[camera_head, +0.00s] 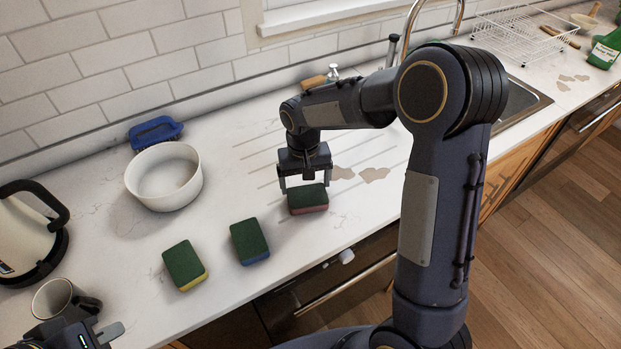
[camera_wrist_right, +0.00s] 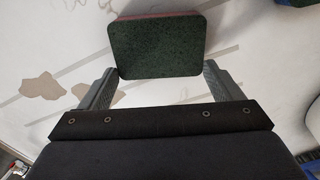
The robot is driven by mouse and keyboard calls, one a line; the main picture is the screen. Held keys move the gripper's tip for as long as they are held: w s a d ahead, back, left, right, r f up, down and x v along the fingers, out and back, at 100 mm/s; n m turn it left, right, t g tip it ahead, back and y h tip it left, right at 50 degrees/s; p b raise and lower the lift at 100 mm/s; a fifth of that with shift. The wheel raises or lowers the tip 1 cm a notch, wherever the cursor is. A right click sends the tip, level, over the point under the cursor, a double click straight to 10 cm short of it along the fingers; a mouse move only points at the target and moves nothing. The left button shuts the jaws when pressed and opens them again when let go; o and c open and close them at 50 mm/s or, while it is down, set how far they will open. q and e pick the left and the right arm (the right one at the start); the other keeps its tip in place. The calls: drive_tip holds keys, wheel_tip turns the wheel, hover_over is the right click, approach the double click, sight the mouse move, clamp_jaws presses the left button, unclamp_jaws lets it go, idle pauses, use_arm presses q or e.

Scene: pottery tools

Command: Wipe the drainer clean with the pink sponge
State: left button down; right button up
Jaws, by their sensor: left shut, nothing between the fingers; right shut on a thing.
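The pink sponge (camera_head: 308,199), with a green scouring top, is at the front edge of the drainer. Its green top also shows in the right wrist view (camera_wrist_right: 158,46). My right gripper (camera_head: 305,185) is above it, with fingers on either side, shut on it. The drainer (camera_head: 268,158) is a grooved part of the white counter. Brown stains (camera_head: 374,174) lie on it to the right of the sponge, and they show at left in the right wrist view (camera_wrist_right: 42,87). My left gripper (camera_head: 108,334) is at the bottom left corner, shut and empty.
A yellow-based sponge (camera_head: 184,265) and a blue-based sponge (camera_head: 249,241) lie left of the pink one. A white bowl (camera_head: 164,177), blue brush (camera_head: 155,131), kettle (camera_head: 28,235) and mug (camera_head: 60,300) stand further left. The sink (camera_head: 522,100) and wire rack (camera_head: 520,32) are at right.

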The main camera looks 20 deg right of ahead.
drive_tip(key=shift+d, duration=0.1)
idle(0.3)
drive_tip(key=shift+w+d, duration=0.2)
drive_tip(key=shift+d, duration=1.3)
drive_tip(key=shift+w+d, duration=0.2)
drive_tip(key=shift+d, duration=1.3)
drive_tip(key=shift+s+a+f, duration=0.1)
drive_tip(key=shift+a, duration=0.5)
drive_tip(key=shift+s+a, duration=0.15)
drive_tip(key=shift+a, duration=1.1)
drive_tip(key=shift+s+a, duration=0.15)
drive_tip(key=shift+a, duration=1.1)
